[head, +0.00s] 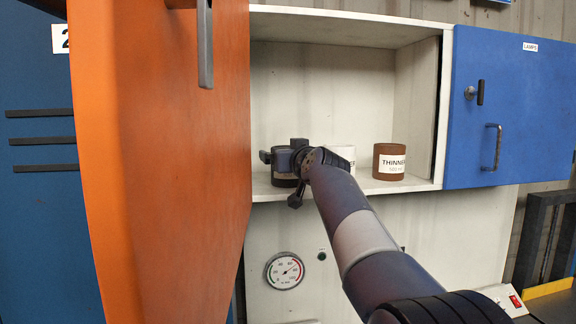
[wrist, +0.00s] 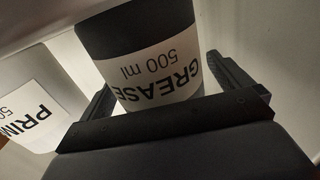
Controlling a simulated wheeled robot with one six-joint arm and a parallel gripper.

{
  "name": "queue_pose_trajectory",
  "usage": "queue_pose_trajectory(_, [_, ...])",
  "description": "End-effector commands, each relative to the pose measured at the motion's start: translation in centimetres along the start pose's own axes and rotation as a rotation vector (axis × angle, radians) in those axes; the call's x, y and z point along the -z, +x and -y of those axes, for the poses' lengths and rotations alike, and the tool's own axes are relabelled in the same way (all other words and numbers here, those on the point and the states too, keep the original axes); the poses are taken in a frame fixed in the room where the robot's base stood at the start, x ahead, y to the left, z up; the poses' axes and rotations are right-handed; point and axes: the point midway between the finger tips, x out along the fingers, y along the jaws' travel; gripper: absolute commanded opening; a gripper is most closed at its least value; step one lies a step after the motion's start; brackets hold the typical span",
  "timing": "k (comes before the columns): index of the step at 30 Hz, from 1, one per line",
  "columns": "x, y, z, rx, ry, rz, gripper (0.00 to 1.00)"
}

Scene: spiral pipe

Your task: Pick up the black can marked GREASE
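The black can marked GREASE (head: 285,180) stands on the shelf at the left of the open cabinet, partly hidden by my gripper (head: 281,150). In the wrist view the GREASE can (wrist: 155,55) appears upside down, with its white label reading 500 ml. My gripper (wrist: 160,75) has one finger on each side of this can. The fingers are spread, and a narrow gap shows between the can and the right finger. Contact at the left finger is hard to judge.
A white can (head: 343,152) stands just right of my gripper; its label starts PRIM in the wrist view (wrist: 30,105). A brown THINNER can (head: 389,162) stands further right. The orange door (head: 165,150) hangs open on the left; the blue LAMPS door (head: 510,110) is closed.

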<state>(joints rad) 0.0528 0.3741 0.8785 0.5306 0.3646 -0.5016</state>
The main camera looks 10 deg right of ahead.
Motion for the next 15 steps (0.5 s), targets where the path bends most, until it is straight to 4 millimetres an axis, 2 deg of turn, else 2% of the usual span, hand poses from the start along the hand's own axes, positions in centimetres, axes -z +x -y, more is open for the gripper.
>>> queue_pose_trajectory(2, [0.00, -0.02, -0.01, 0.000, 0.000, 0.000, 0.91])
queue_pose_trajectory(15, [0.01, -0.04, -0.02, 0.000, 0.000, 0.000, 0.55])
